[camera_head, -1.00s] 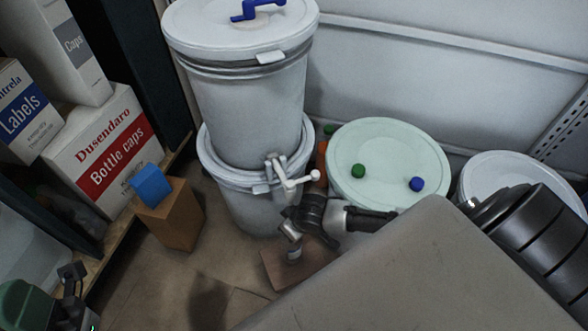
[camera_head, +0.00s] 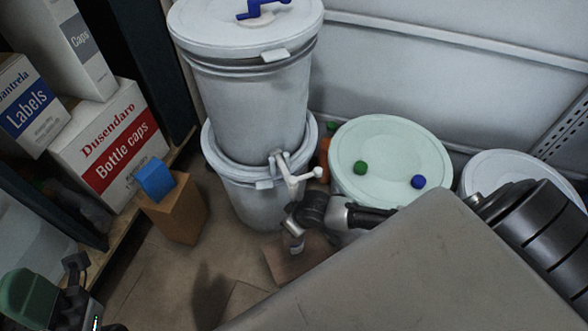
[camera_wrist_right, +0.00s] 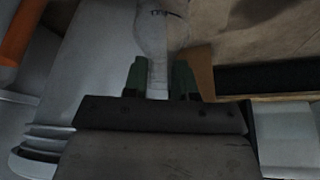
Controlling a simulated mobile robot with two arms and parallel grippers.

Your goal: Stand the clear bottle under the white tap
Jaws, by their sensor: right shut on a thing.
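My right gripper (camera_head: 297,232) is just below and in front of the tap. In the right wrist view its green-tipped fingers (camera_wrist_right: 160,80) are shut on the clear bottle (camera_wrist_right: 157,48). In the head view only a small part of the bottle (camera_head: 296,244) shows under the gripper, above a brown flat-topped piece (camera_head: 292,264). I cannot tell whether the bottle touches it. My left gripper (camera_head: 60,285) is at the lower left, away from the bottle; its jaw state is unclear.
A brown box (camera_head: 176,214) with a blue block (camera_head: 155,182) on it stands left of the drums. A pale green lid (camera_head: 390,150) and another white lid (camera_head: 512,172) are at right. Cartons (camera_head: 110,145) fill the left shelf. Some floor at lower left is clear.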

